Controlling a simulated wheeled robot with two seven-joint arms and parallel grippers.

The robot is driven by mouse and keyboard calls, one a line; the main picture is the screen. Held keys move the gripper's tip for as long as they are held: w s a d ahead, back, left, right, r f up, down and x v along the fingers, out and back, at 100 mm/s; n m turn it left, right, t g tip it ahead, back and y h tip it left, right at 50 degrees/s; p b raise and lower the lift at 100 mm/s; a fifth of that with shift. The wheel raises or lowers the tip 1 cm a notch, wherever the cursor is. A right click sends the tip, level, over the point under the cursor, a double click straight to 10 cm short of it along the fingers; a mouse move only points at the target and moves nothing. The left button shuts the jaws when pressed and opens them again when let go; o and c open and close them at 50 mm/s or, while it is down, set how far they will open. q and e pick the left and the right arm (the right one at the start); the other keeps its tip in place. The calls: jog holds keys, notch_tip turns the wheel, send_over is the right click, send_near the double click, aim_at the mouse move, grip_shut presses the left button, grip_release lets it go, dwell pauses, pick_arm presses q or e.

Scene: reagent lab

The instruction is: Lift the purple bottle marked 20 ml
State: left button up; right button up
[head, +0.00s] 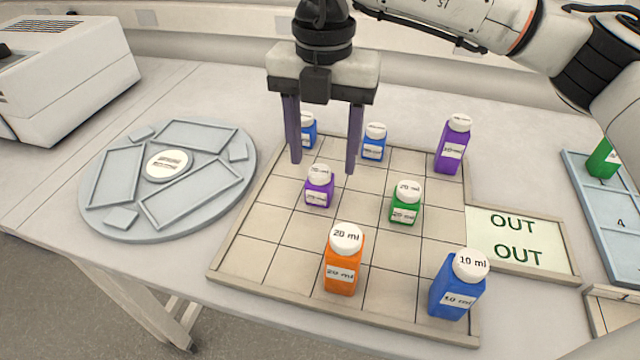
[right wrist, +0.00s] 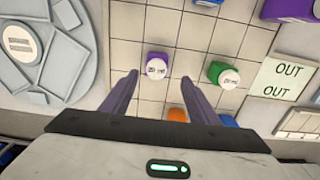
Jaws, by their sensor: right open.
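A short purple bottle (head: 319,191) with a white cap stands upright on the gridded board. Its small cap text is blurred but looks like 20 ml in the right wrist view (right wrist: 156,66). A taller purple bottle (head: 453,146) stands at the board's far right; its label is too small to read. My right gripper (head: 323,166) points down above and slightly behind the short purple bottle, jaws open and empty. In the right wrist view its fingers (right wrist: 159,77) are spread either side of that bottle's cap, apparently without touching it. My left gripper is not in view.
The gridded board (head: 250,262) also holds a green bottle (head: 405,205), an orange bottle (head: 343,262), a front blue bottle (head: 457,285) and two rear blue bottles (head: 374,143). A round grey tray (head: 215,213) lies left; an OUT panel (head: 555,240) lies right.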

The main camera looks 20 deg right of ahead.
aim_at(319, 172)
jog(key=shift+f, duration=0.95)
jog(key=f, duration=0.3)
jog(key=f+p, duration=0.1)
jog(key=f, duration=0.1)
jog(key=shift+w+a+f, duration=0.15)
jog(key=shift+w+a, duration=0.05)
jog(key=shift+w, duration=0.05)
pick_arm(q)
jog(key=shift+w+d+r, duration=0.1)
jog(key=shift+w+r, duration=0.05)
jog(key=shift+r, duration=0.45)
pick_arm(e)
jog(key=c, duration=1.1)
